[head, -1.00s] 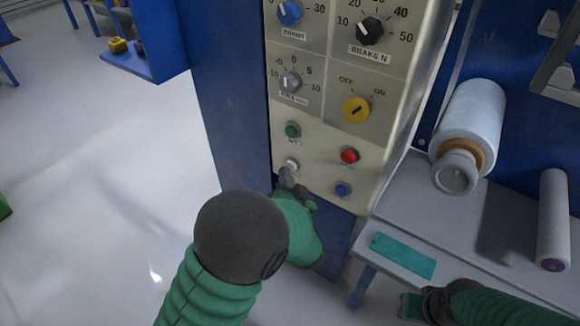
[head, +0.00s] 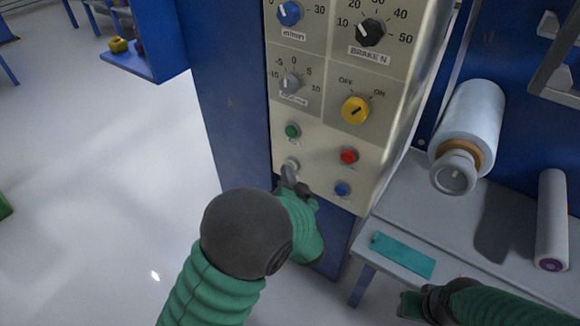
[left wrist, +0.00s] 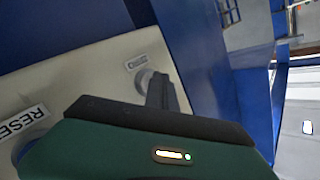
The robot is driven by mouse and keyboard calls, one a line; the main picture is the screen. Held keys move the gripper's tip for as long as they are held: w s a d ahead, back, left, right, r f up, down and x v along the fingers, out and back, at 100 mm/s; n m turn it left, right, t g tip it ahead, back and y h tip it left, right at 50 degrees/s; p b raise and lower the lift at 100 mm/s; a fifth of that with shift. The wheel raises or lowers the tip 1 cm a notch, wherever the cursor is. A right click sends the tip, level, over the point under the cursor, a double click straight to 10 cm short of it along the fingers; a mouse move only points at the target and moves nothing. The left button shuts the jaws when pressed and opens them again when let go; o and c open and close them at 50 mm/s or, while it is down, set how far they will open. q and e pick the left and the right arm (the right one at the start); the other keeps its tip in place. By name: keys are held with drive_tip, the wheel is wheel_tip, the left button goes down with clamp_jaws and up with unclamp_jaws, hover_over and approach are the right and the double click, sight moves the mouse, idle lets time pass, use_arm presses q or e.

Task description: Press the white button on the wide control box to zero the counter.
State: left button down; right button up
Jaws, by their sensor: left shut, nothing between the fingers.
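The wide control box (head: 320,150) is a cream panel with knobs above and four buttons below. The white button (head: 291,165) is at the lower left of the panel, under the green button (head: 292,131). My left gripper (head: 288,173) is shut and empty, its tips at the white button's lower edge. In the left wrist view the fingers (left wrist: 160,90) lie beside the pale round button (left wrist: 145,78); whether they touch it I cannot tell. My right gripper (head: 410,306) is at the bottom right, away from the box; its jaws are unclear.
A red button (head: 348,156) and a blue button (head: 342,189) are close on the right. A grey shelf (head: 410,205) bears a white film roll (head: 470,125), a thinner roller (head: 552,220) and a teal plate (head: 403,256). Open floor lies to the left.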

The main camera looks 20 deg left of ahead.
use_arm(q)
drive_tip(key=shift+s+a, duration=0.25)
drive_tip(key=shift+s, duration=0.55)
drive_tip(key=shift+s+a+p, duration=0.25)
drive_tip(key=shift+s+a, duration=0.05)
drive_tip(key=shift+s, duration=0.5)
drive_tip(key=shift+s+a+p, duration=0.25)
drive_tip(key=shift+s, duration=0.5)
drive_tip(key=shift+s+a+p, duration=0.25)
drive_tip(key=shift+s+a, duration=0.05)
drive_tip(key=shift+s, duration=0.5)
